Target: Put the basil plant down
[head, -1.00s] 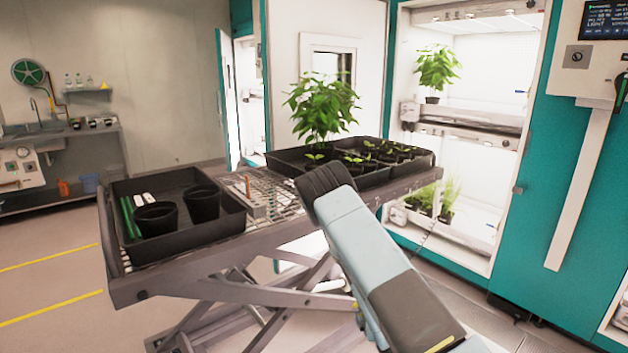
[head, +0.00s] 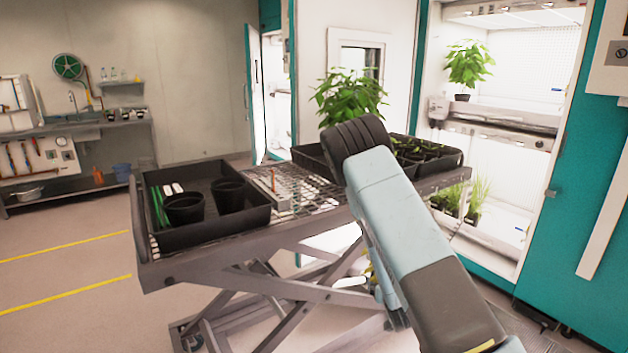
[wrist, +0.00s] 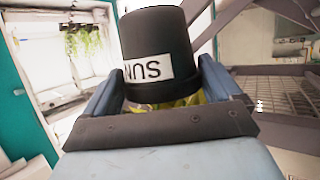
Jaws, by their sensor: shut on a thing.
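The plant in my gripper (wrist: 161,88) is taken to be the basil. Its black pot (wrist: 150,35) shows in the wrist view between the two fingers, with a white label reading "SUN" upside down in the picture. A little yellow-green foliage shows at the pot's edge by the gripper; most of the plant is hidden. My gripper is shut on the pot. In the head view my forearm covers the gripper, in front of the lift table (head: 300,281).
A black tray (head: 205,226) with two empty pots stands on the table's left. A leafy plant (head: 349,97) and seedlings (head: 427,150) stand at the far end. A lit chamber (head: 493,205) holds more plants.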

